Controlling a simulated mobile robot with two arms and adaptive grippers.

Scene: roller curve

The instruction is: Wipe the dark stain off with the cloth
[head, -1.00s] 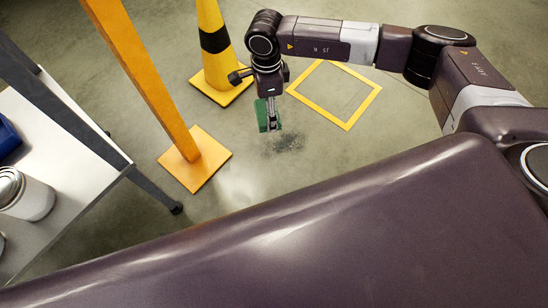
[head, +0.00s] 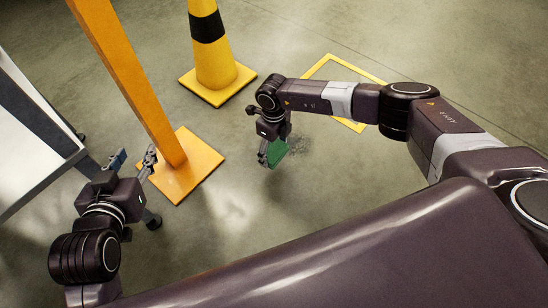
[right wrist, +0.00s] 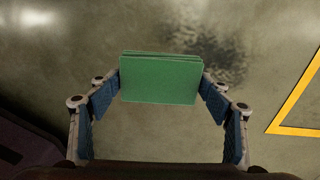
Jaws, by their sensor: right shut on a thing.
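My right gripper (head: 268,157) is shut on a green folded cloth (head: 280,152), which also shows between its fingers in the right wrist view (right wrist: 160,80). The dark stain (head: 299,146) is a speckled patch on the concrete floor, just right of the cloth in the head view. In the right wrist view the stain (right wrist: 222,62) shows beyond the cloth, partly hidden by it. I cannot tell whether the cloth touches the floor. My left gripper (head: 135,162) is open and empty at the left, near the orange post's base.
An orange post on a square base (head: 203,163) and a yellow-black cone (head: 211,62) stand left of the stain. A yellow floor outline (head: 352,66) lies behind my right arm. A white table (head: 30,130) is at the left edge. Floor in front of the stain is clear.

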